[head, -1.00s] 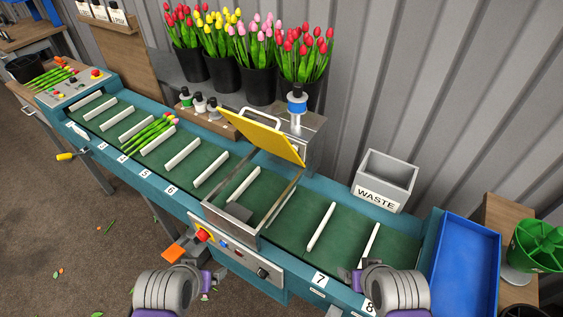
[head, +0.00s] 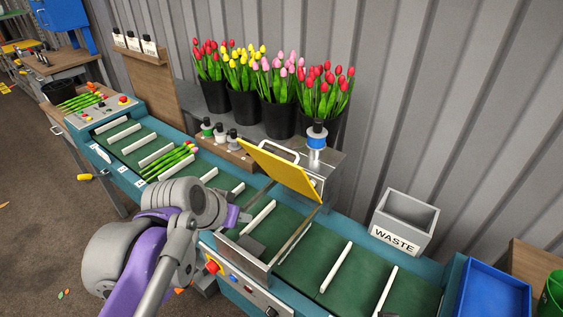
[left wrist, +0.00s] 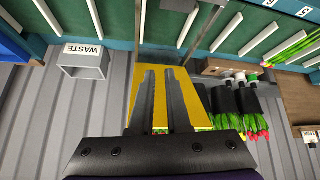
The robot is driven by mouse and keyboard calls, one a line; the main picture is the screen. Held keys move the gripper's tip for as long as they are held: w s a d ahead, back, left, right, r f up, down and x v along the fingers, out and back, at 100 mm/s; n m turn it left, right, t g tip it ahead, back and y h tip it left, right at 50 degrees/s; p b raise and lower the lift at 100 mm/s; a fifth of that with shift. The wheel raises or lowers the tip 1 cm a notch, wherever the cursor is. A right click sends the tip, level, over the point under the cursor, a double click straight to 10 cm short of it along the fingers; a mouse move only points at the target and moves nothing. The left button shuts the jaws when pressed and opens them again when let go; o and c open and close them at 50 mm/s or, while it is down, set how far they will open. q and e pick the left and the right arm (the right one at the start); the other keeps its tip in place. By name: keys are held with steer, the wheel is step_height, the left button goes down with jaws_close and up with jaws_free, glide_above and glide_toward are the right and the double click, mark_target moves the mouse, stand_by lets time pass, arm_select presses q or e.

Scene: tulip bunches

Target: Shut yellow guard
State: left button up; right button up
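The yellow guard (head: 278,172) is raised and tilted above the conveyor, with a pale handle (head: 281,147) along its upper edge. Below it a metal frame (head: 243,255) spans the green belt. My left gripper (head: 243,216) is in front of the guard, lower and to its left, partly hidden by my own arm. In the left wrist view my left gripper (left wrist: 164,73) is open, its two fingers apart with nothing between them. The guard (left wrist: 161,105) shows behind the fingers there; I see no contact. My right gripper is not clearly visible.
A control panel with a red button (head: 212,267) is on the conveyor's near side. Tulips (head: 170,160) lie on the belt.

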mark_target(279, 159)
arm_select(q)
steer(key=w+d+r+m, duration=0.1)
steer(key=w+r, duration=0.3)
steer(key=w+d+r+m+t+h, duration=0.1)
steer(key=w+d+r, duration=0.1)
steer(key=w+r, duration=0.2)
steer(key=w+d+r+m+h+b, duration=0.1)
steer(key=w+d+r, duration=0.1)
steer(key=w+r, duration=0.2)
step_height(279, 159, up, 2)
steer(key=shift+r, duration=0.1)
jaws_close()
steer(key=shift+h, duration=0.3)
steer(key=x, duration=1)
steer(key=shift+w+r, duration=0.2)
steer(key=shift+s+a+f+b, duration=0.2)
steer(key=shift+s+a+f, duration=0.2)
steer(key=shift+s, duration=0.2)
steer(key=shift+s+a+f+b, duration=0.15)
steer(key=shift+s+a+f, duration=0.3)
steer(key=shift+s, duration=0.15)
steer(key=shift+s+a+f, duration=0.15)
steer(key=shift+s, duration=0.2)
arm_select(e)
steer(key=f, duration=0.1)
steer(key=s+f, duration=0.1)
steer(key=shift+f, duration=0.4)
arm_select(q)
steer(key=shift+w, duration=0.1)
